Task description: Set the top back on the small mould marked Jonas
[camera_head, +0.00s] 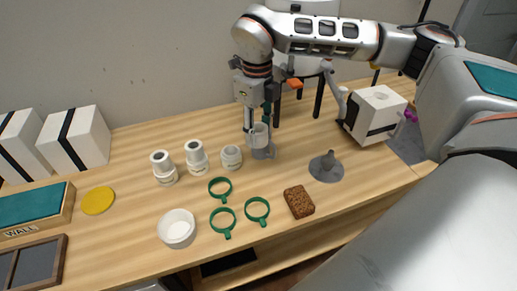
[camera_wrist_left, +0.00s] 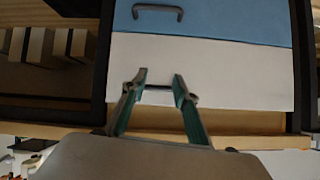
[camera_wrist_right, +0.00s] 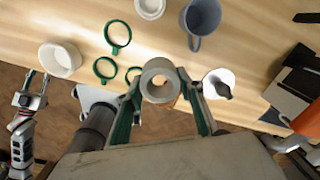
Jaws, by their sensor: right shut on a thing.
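Two moulds with narrower tops, the left mould (camera_head: 163,168) and the middle mould (camera_head: 196,158), stand further left. No name can be read on any of them. My left gripper (camera_wrist_left: 160,80) is open and empty in front of a white panel.
Several green rings (camera_head: 222,220), a white bowl (camera_head: 177,230) and a brown sponge (camera_head: 298,202) lie in front. A grey cone-shaped tool (camera_head: 327,163) stands to the right. A strapped white block (camera_head: 378,108) is further right.

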